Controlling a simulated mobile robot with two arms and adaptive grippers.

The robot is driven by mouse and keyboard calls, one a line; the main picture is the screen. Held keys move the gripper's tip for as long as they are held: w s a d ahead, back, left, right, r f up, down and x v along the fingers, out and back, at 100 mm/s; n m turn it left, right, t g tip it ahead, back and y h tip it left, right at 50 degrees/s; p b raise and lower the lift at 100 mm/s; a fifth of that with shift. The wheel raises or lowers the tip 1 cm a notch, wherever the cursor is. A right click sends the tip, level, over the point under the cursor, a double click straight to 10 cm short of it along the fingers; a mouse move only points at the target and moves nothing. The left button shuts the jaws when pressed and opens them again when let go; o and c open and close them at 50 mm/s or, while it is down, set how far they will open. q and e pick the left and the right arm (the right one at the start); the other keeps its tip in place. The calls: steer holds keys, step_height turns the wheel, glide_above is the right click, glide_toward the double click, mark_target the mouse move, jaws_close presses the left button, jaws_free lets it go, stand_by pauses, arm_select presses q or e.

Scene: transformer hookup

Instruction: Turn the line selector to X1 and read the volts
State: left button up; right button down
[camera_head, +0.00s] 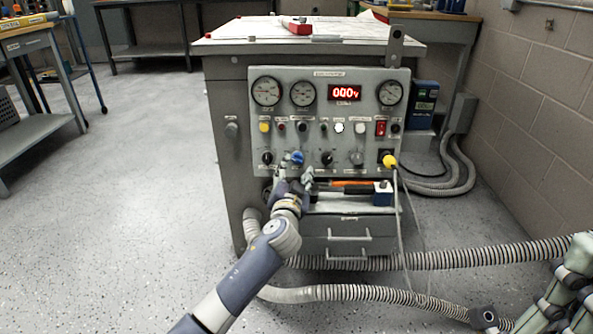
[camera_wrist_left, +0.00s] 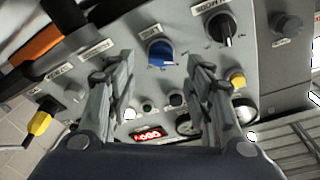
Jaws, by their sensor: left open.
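The blue selector knob (camera_head: 297,158) is on the lower row of the grey test panel (camera_head: 275,113), under a small label. My left gripper (camera_head: 295,179) is open and empty, just below and in front of this knob. In the left wrist view the blue knob (camera_wrist_left: 160,53) shows between the two open fingers (camera_wrist_left: 160,68); I cannot see contact. The knob's position marks are too small to read. The red volt display (camera_head: 345,92) reads zeros; it also shows in the left wrist view (camera_wrist_left: 147,133). Part of my right gripper (camera_head: 550,300) seems to show at the lower right, cut off.
Black knobs (camera_head: 327,158) flank the blue one. A yellow plug (camera_head: 389,161) with a hanging cable is at the panel's right. A shelf below holds an orange-handled tool (camera_head: 352,184) and a blue block (camera_head: 382,192). Ribbed hoses (camera_head: 345,292) cross the floor in front.

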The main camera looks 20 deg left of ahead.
mark_target(297, 161)
arm_select(q)
steer(key=shift+w+a+b, duration=0.2)
steer(key=shift+w+b, duration=0.05)
steer(key=shift+w, duration=0.65)
steer(key=shift+w+a+b, duration=0.15)
steer(key=shift+w+b, duration=0.05)
steer(key=shift+w, duration=0.65)
steer(key=c, duration=1)
